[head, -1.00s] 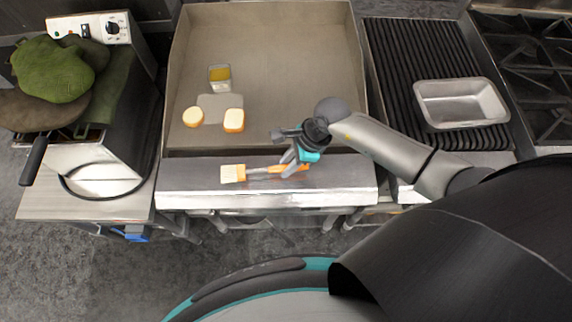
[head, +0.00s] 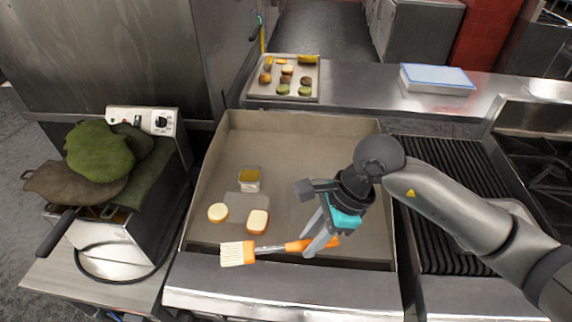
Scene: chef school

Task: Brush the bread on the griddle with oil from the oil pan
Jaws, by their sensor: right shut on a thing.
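A pastry brush (head: 238,253) with pale bristles and an orange handle is held level, bristles to the left, over the front edge of the griddle. My right gripper (head: 318,240) is shut on its handle. Two pieces of bread lie on the flat griddle (head: 290,165): a round piece (head: 218,213) on the left and a thicker piece (head: 257,222) to its right. The small square oil pan (head: 249,179) with yellow oil stands on the griddle behind the bread. The brush is in front of the bread and apart from the oil pan. My left gripper is not in view.
A fryer (head: 120,245) with green and brown cloth-like items (head: 100,150) on top stands at the left. A ribbed grill (head: 450,160) is at the right, partly behind my arm. A tray of vegetables (head: 285,78) and a blue-topped box (head: 437,79) lie on the counter behind.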

